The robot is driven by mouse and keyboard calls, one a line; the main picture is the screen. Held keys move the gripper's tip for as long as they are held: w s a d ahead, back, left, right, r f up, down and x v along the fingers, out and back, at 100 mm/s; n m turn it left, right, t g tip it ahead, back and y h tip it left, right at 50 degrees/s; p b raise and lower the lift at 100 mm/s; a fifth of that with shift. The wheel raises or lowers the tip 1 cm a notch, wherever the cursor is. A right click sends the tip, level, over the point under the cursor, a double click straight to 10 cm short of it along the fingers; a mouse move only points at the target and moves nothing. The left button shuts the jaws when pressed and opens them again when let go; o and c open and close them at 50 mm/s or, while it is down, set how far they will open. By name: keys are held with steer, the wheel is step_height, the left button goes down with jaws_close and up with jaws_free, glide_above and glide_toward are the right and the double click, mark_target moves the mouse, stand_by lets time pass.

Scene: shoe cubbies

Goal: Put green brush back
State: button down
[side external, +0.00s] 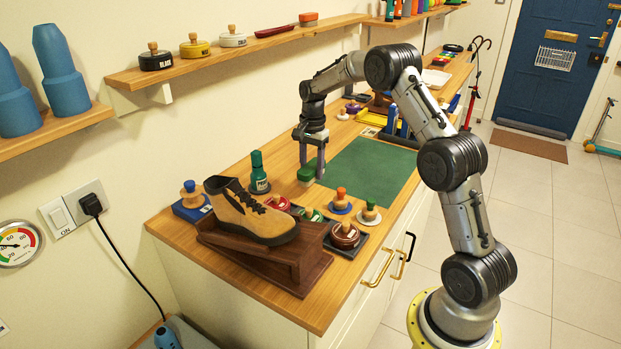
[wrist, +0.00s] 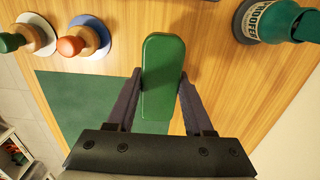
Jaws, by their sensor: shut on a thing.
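The green brush (wrist: 163,75) has a long rounded green back and sits between the two fingers of my gripper (wrist: 160,100) in the wrist view. In the side view my gripper (side external: 313,165) points down and is shut on the brush (side external: 306,173). The brush is low over the wooden bench, by the left edge of the green mat (side external: 365,170). I cannot tell if its underside touches the wood. The fingers hide part of it.
A green bottle (side external: 259,175) stands left of the brush. A blue disc with an orange knob (side external: 340,201) and a pale disc with a green knob (side external: 370,212) stand in front. A tan boot (side external: 250,215) rests on a wooden stand (side external: 300,265). Most of the mat is clear.

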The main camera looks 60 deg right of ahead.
steer(key=shift+w+d+f, duration=0.1)
steer(key=shift+w+f, duration=0.05)
steer(key=shift+f, duration=0.05)
steer(key=shift+w+f, duration=0.1)
steer(key=shift+f, duration=1.6)
steer(key=shift+f, duration=0.15)
steer(key=shift+c, duration=1.4)
jaws_free()
